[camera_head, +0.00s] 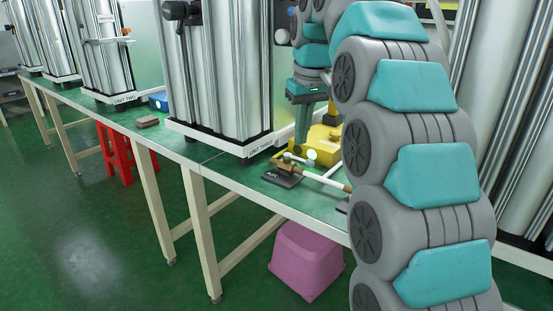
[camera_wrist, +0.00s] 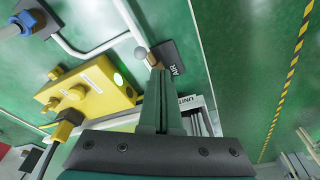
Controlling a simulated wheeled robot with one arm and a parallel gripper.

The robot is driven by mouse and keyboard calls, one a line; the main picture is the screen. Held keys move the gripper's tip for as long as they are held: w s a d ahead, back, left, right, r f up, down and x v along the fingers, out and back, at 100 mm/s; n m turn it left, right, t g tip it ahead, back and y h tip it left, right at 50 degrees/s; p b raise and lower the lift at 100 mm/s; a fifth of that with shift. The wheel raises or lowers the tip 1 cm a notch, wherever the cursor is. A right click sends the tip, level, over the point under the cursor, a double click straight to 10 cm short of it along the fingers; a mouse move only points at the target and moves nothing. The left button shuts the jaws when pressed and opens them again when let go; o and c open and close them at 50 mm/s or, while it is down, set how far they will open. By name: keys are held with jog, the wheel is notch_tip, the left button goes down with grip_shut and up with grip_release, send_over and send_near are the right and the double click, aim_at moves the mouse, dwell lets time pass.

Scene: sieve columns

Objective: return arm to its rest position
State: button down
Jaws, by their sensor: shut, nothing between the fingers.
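My arm, in grey and teal segments, rises at the right of the head view and bends over toward the bench. My gripper (camera_head: 302,122) points down beside the unit three column, in front of the yellow box (camera_head: 322,147). In the wrist view my gripper (camera_wrist: 160,78) shows its fingers together with nothing between them. The yellow box (camera_wrist: 88,90) lies to the left of the fingers there, and the black AIR plate (camera_wrist: 173,56) shows just past their tips. Whether the fingers touch anything is hard to tell.
The green bench (camera_head: 225,172) carries tall metal columns (camera_head: 222,70), with more columns close at the right. The AIR plate (camera_head: 283,176) and a pale pipe (camera_head: 325,180) lie near its front edge. A pink bin (camera_head: 305,262) and red stool (camera_head: 114,152) stand below.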

jog(key=s+d+f, duration=0.2)
jog(key=s+f, duration=0.1)
jog(key=s, duration=0.3)
jog(key=s+d+f+m+g, duration=0.1)
jog(key=s+f, duration=0.3)
jog(key=s, duration=0.2)
jog(key=s+d+f+m+g, duration=0.1)
jog(key=s+d+f, duration=0.1)
jog(key=s+f, duration=0.2)
jog(key=shift+s+d+f+h, duration=0.1)
jog(key=shift+s+d+h, duration=0.1)
jog(key=shift+s, duration=0.45)
jog(key=shift+s+d+f+h, duration=0.1)
jog(key=shift+s+d, duration=0.05)
jog(key=shift+s, duration=0.5)
jog(key=s+d+f+m+g, duration=0.1)
jog(key=s+f, duration=0.6)
jog(key=s, duration=0.3)
jog(key=s+d+f+m, duration=0.1)
jog(key=s+d+f, duration=0.1)
jog(key=s+f, duration=0.4)
jog(key=s, duration=0.4)
jog(key=shift+f+g, duration=0.35)
jog(key=shift+g, duration=0.05)
jog(key=shift+a, duration=0.1)
